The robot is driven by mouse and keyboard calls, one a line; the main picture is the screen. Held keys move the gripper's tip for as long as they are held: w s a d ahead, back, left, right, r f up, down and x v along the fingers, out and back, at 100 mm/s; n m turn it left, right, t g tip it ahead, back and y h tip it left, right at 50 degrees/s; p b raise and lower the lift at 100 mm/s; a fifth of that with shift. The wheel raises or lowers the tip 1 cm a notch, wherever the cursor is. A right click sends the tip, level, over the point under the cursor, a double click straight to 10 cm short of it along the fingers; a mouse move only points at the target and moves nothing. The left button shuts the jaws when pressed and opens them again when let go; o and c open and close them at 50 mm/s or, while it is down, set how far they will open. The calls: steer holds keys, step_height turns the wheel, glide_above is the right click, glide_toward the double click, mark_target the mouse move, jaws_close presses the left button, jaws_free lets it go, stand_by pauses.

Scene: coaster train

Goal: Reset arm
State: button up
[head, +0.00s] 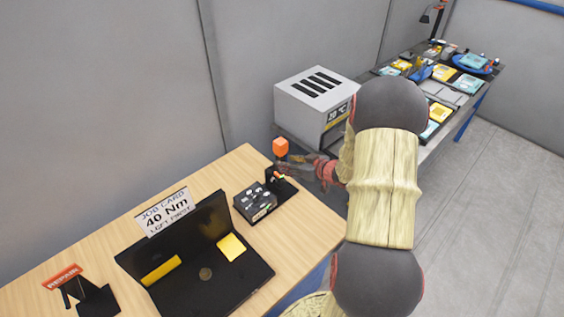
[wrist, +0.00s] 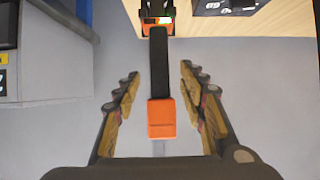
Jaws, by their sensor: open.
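My arm reaches from the lower right of the head view to the far right corner of the wooden workbench (head: 150,218). My gripper (head: 284,168) is at that corner, beside a tool with an orange end (head: 280,146). In the wrist view my gripper (wrist: 160,88) has its two fingers spread wide. The tool's black shaft and orange block (wrist: 161,118) lie between the fingers, with clear gaps on both sides, so nothing is gripped. The tool's far end meets a black and orange holder (wrist: 157,18) at the bench edge. Part of the tool is hidden in the head view.
A black box with knobs (head: 255,203) stands close left of my gripper. A job card reading 40 Nm (head: 165,211), a black open case (head: 200,265) and a repair sign (head: 66,277) stand further left. A grey oven-like box (head: 315,100) and a cluttered table (head: 440,95) are behind.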

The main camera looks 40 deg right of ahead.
steer(key=v, duration=0.6)
